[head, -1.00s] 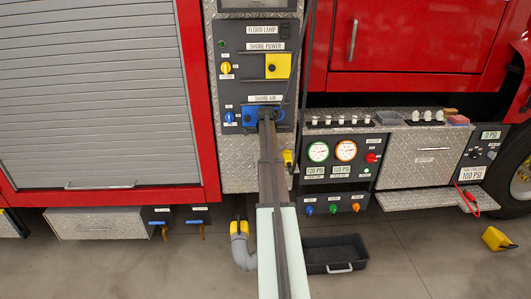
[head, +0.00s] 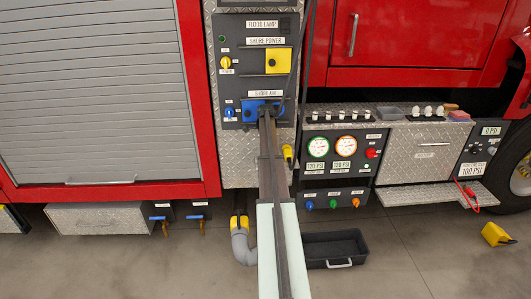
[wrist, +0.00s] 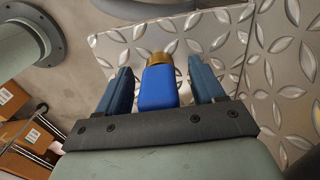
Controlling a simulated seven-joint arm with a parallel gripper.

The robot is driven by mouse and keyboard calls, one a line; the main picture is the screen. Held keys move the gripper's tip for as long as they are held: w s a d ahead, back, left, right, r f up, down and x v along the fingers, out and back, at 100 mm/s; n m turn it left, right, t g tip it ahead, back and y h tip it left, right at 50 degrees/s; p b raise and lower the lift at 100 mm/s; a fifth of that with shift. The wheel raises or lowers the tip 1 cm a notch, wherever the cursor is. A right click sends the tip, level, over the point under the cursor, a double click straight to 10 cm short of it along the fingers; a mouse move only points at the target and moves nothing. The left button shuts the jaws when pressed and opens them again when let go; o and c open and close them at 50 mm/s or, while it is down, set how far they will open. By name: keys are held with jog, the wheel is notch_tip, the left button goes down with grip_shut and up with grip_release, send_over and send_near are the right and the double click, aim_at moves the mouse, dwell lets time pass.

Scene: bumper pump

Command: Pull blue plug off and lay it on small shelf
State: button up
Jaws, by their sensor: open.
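The blue plug (wrist: 158,88) shows in the wrist view with a brass-coloured collar at its far end. It lies between the two fingers of my gripper (wrist: 159,68), with a visible gap on each side. The fingers are open and do not appear to touch it. In the head view, my gripper (head: 269,108) is at the blue Shore Air fitting (head: 252,112) on the dark panel and mostly hides the plug there. A small diamond-plate shelf (head: 420,194) sticks out low at the right, with clear space on top.
A yellow Shore Power cover (head: 278,60) is above the air fitting. A black hose (head: 308,60) hangs close to the right of my gripper. A gauge panel (head: 335,165) is at lower right, and a black tray (head: 335,248) lies on the floor.

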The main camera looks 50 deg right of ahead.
jog(key=r, duration=0.7)
jog(key=shift+w+d+r, duration=0.2)
jog(key=shift+w+d, duration=0.1)
jog(key=shift+w, duration=0.1)
jog(key=shift+s+a+r, duration=0.15)
jog(key=shift+r, duration=0.25)
jog(key=shift+s+a+r, duration=0.1)
jog(key=shift+s+r, duration=0.05)
jog(key=shift+r, duration=0.2)
jog(key=shift+w+d+f, duration=0.15)
jog(key=shift+f, duration=0.2)
jog(key=shift+s+a+f, duration=0.1)
jog(key=shift+s+a, duration=0.1)
